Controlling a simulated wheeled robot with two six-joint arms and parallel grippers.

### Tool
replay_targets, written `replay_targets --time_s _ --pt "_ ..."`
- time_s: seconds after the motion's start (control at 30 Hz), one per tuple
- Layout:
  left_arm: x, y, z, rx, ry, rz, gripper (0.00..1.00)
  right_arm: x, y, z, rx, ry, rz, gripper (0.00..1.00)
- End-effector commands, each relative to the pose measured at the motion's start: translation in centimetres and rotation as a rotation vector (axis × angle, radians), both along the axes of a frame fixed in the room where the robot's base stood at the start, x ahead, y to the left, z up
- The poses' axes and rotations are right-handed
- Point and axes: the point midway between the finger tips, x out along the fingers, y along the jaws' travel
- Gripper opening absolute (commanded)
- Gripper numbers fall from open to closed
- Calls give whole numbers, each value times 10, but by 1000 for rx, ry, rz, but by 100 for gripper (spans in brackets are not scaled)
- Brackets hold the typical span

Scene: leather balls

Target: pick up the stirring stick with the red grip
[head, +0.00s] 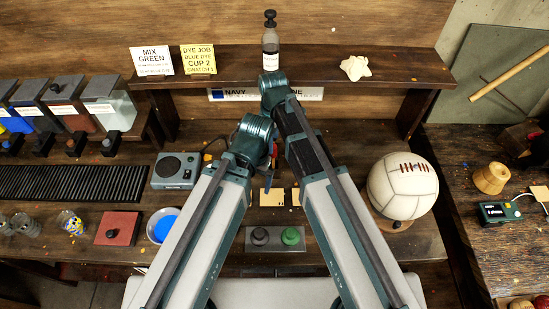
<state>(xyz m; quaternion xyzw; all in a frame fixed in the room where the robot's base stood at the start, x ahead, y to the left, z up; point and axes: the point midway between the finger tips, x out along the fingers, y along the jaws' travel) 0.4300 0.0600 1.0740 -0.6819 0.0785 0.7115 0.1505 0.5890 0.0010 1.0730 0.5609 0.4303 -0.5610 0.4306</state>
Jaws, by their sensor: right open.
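A small patch of red (275,149) shows in the narrow gap between my two arms, in the middle of the head view. It may be the red grip of the stirring stick, but my arms cover most of that spot and I cannot make out a stick. My right gripper (270,160) is open and points down in this gap, largely hidden by the arm links. I cannot tell how far it is from the red patch. My left gripper is hidden behind its own arm.
A white ball (402,186) with red lacing stands at right. A shelf (225,74) with a dark-capped bottle (270,41) spans the back.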

Motion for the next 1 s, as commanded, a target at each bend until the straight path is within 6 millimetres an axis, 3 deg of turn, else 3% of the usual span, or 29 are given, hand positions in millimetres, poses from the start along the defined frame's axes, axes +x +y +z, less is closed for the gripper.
replay_targets --time_s 0.03,0.4,0.77,1.0 --pt "0 0 -14 0 0 -2 100 0 0 -14 0 0 0 71" --pt "0 0 -63 2 0 -7 100 1 0 -63 0 0 0 71" --pt "0 0 -70 1 0 -6 100 1 0 -70 0 0 0 71" --pt "0 0 -94 1 0 -5 100 6 1 -94 0 0 0 71"
